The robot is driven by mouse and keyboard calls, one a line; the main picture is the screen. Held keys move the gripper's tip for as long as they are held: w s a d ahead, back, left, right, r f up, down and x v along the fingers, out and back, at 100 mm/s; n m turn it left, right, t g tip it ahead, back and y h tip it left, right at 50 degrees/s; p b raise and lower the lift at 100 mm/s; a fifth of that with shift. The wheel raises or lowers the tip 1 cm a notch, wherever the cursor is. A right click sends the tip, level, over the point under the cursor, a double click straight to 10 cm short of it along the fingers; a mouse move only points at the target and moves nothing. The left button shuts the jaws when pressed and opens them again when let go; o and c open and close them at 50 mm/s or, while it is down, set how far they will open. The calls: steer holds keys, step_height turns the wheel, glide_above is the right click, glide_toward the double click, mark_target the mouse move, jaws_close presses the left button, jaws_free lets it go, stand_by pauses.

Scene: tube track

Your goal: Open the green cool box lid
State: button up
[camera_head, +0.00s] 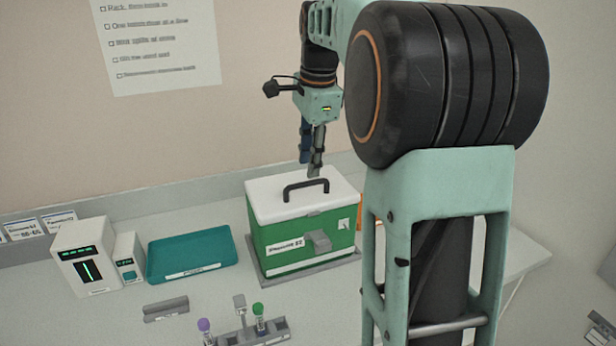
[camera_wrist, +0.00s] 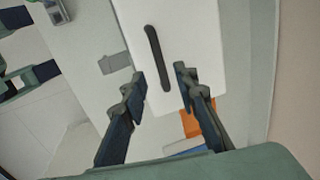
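The green cool box (camera_head: 290,242) stands on the bench on a grey base. Its white lid (camera_head: 263,203) is shut and has a black handle (camera_head: 306,188) on top. A grey latch (camera_head: 318,241) shows on its front. My gripper (camera_head: 314,170) hangs just above and behind the handle, pointing down. There the handle (camera_wrist: 158,58) runs between and beyond the fingertips on the white lid (camera_wrist: 195,40). I cannot tell whether the fingers touch it.
Left of the box are a teal tray (camera_head: 192,258) and a white device (camera_head: 85,258). A tube rack (camera_head: 262,334) with purple- and green-capped tubes stands in front, near a grey block (camera_head: 166,309). An orange item (camera_wrist: 192,122) lies beside the box.

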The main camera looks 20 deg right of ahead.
mark_target(308, 182)
steer(key=shift+w+f, duration=0.25)
steer(key=shift+f, duration=0.9)
steer(key=shift+w+f, duration=0.2)
steer(key=shift+f, duration=0.9)
jaws_close()
